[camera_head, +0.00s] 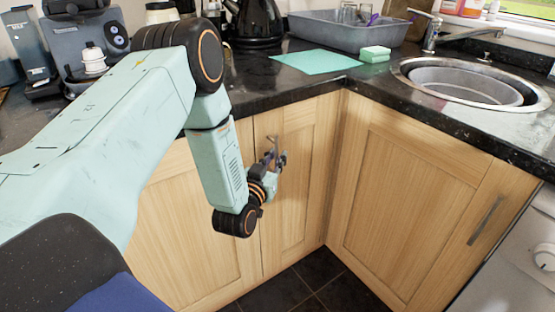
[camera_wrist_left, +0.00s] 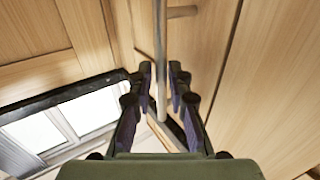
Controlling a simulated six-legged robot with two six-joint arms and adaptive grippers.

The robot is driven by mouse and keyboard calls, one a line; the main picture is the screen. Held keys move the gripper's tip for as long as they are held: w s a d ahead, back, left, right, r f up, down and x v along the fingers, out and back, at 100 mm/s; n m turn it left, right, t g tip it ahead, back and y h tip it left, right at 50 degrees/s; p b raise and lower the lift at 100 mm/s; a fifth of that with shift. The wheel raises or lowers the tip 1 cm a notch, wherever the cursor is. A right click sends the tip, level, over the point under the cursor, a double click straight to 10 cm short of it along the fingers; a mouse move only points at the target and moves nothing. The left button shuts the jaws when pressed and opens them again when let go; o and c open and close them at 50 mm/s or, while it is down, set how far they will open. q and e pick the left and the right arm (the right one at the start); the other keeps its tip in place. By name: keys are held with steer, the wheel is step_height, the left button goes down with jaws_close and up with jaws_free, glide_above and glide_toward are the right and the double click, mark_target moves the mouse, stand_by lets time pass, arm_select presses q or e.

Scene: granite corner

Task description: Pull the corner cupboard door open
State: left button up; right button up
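The corner cupboard door (camera_head: 307,150) is a pale wood panel beside the inner corner and looks closed. Its metal bar handle (camera_head: 274,142) is partly hidden by my left gripper (camera_head: 280,160). In the left wrist view the handle (camera_wrist_left: 161,50) runs upright between the two fingers of my left gripper (camera_wrist_left: 162,80). The fingers stand close on either side of the bar, with narrow gaps that look clear, so the gripper looks partly open around it. Contact is hard to judge. My right gripper is in neither view.
A second wood door (camera_head: 405,200) with its own handle (camera_head: 485,220) adjoins at right. The dark granite worktop (camera_head: 250,95) overhangs both doors. It bears a sink (camera_head: 470,85), a grey basin (camera_head: 350,35) and a kettle (camera_head: 255,22). Dark floor tiles (camera_head: 310,285) lie clear below.

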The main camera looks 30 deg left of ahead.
arm_select(q)
steer(key=shift+w+a, duration=0.15)
steer(key=shift+w, duration=0.35)
steer(key=shift+c, duration=0.2)
steer(key=shift+s, duration=0.1)
steer(key=c, duration=0.3)
jaws_close()
steer(key=shift+f, duration=0.1)
